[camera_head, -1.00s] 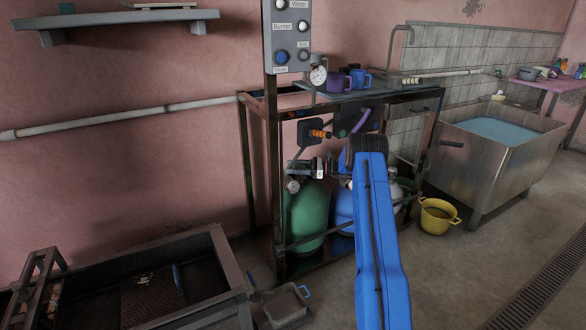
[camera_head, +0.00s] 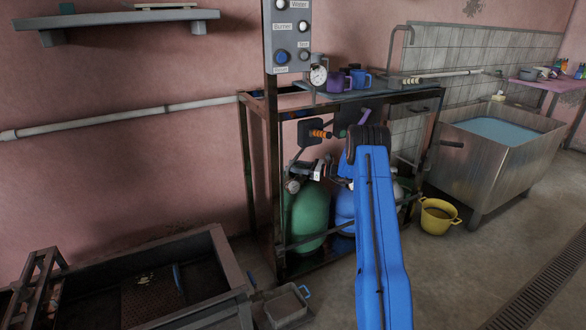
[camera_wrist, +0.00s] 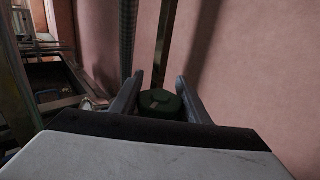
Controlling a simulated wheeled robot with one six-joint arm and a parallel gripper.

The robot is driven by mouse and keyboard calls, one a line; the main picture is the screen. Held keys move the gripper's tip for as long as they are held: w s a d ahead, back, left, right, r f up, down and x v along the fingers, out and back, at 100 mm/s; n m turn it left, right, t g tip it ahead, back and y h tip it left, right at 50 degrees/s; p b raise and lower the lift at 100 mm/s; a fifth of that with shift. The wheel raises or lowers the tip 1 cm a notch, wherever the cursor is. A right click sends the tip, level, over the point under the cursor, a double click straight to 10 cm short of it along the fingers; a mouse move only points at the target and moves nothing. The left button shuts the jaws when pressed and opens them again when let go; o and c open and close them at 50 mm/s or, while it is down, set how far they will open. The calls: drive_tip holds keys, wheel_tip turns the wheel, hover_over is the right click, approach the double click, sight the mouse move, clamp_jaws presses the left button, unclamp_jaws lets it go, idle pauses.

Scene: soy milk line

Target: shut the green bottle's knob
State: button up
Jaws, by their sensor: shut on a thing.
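The green bottle (camera_head: 309,218) stands upright inside the metal frame, behind its front rails. The bottle's dark green round knob (camera_wrist: 160,103) shows between the two fingers in the wrist view. My gripper (camera_wrist: 158,98) is shut on this knob, one finger on each side. In the head view my gripper (camera_head: 297,177) is at the top of the green bottle, with the blue arm reaching in from the right. The knob itself is hidden there by the gripper.
A blue bottle (camera_head: 345,209) stands right beside the green one. Frame posts and rails surround both. A pressure gauge (camera_head: 318,75) and mugs (camera_head: 360,79) are above. A yellow pot (camera_head: 438,216) is on the floor at right.

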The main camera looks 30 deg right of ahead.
drive_tip(key=m+t+h, duration=0.1)
drive_tip(key=h, duration=0.1)
drive_tip(key=m+t+h, duration=0.1)
drive_tip(key=m, duration=0.1)
drive_tip(key=d+m+t+h, duration=0.1)
drive_tip(key=t+h, duration=0.1)
drive_tip(key=shift+w+m+h, duration=0.3)
drive_tip(key=shift+w, duration=0.1)
drive_tip(key=shift+w+d+m+t+h, duration=0.1)
drive_tip(key=shift+d+m+t+h, duration=0.25)
drive_tip(key=shift+m+h, duration=0.5)
drive_tip(key=shift+d+m+t+h, duration=0.25)
drive_tip(key=shift+m+h, duration=0.25)
drive_tip(key=shift+h, duration=0.65)
drive_tip(key=shift+w+d+m+t+h, duration=0.1)
drive_tip(key=shift+d+m+t+h, duration=0.25)
drive_tip(key=shift+m+h, duration=0.5)
drive_tip(key=shift+a+h, duration=0.1)
drive_tip(key=shift+h, duration=0.35)
drive_tip(key=o, duration=1)
drive_tip(key=s+d, duration=0.1)
drive_tip(key=s, duration=1.6)
drive_tip(key=shift+s+d, duration=0.2)
